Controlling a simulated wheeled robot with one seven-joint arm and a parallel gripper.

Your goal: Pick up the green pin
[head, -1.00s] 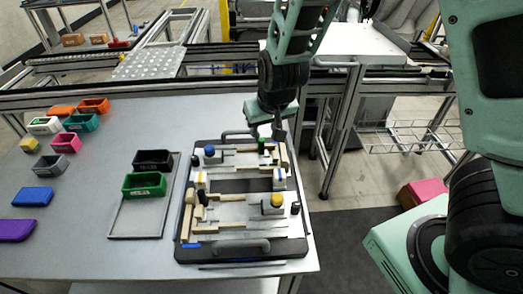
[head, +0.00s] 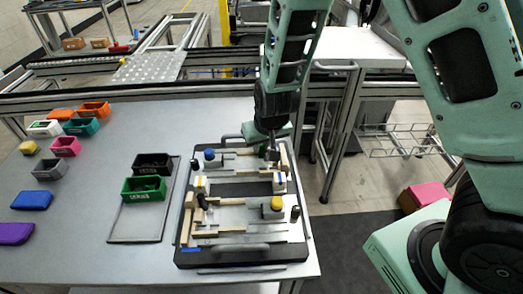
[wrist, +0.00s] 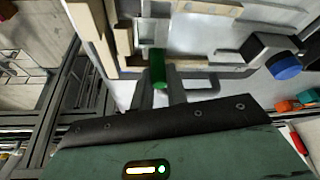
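The green pin (wrist: 157,66) stands at the far end of the pallet fixture (head: 183,240), beside a tan wooden bar. In the wrist view it is between the two fingers of my gripper (wrist: 159,92), which are spread with one on each side of it. I cannot tell whether either finger touches it. In the head view my gripper (head: 272,153) is low over the fixture's far right corner, and the arm and gripper largely hide the pin.
A blue-topped knob (head: 209,154) and a yellow-topped knob (head: 276,202) stand on the fixture. Left of it a grey tray (head: 137,223) holds a black bin (head: 152,162) and a green bin (head: 144,190). Several coloured bins and blocks lie further left.

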